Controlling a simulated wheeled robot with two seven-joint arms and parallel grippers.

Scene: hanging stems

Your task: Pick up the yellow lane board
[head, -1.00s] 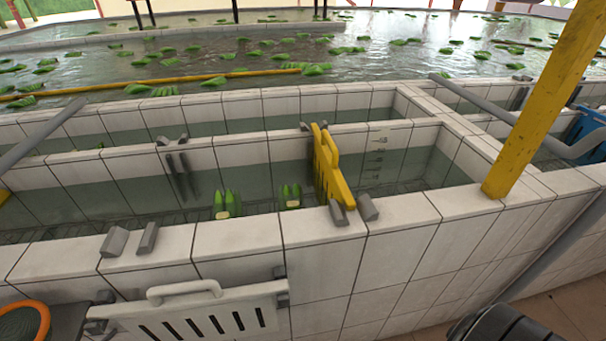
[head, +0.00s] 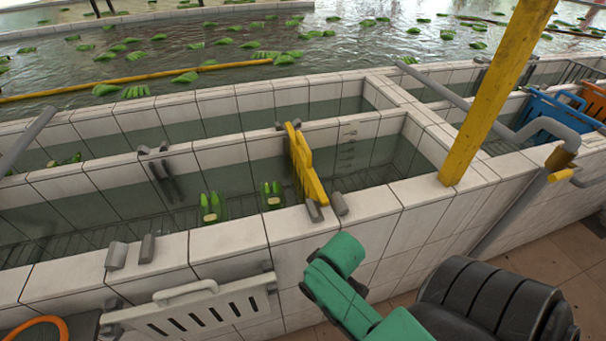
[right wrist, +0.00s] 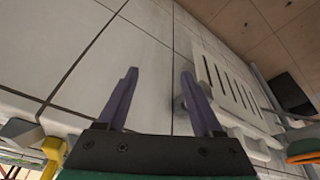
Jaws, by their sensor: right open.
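The yellow lane board (head: 306,170) stands upright across the narrow water channel in the head view, its near end between two grey blocks on the front wall's top. My right arm (head: 345,290) reaches in from the bottom right, in front of the tiled wall and below the board; its gripper cannot be made out there. In the right wrist view my right gripper (right wrist: 158,75) is open and empty, with pale tiles behind its fingers. A yellow piece (right wrist: 52,155) shows at that view's lower left; I cannot tell whether it is the board. My left gripper is not in view.
A white slotted board (head: 190,308) hangs on the wall's outer face; it also shows in the right wrist view (right wrist: 228,82). A yellow post (head: 497,95) rises right of the lane board. Green bundles (head: 211,207) float left of it. Grey pipe (head: 470,108) crosses the right side.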

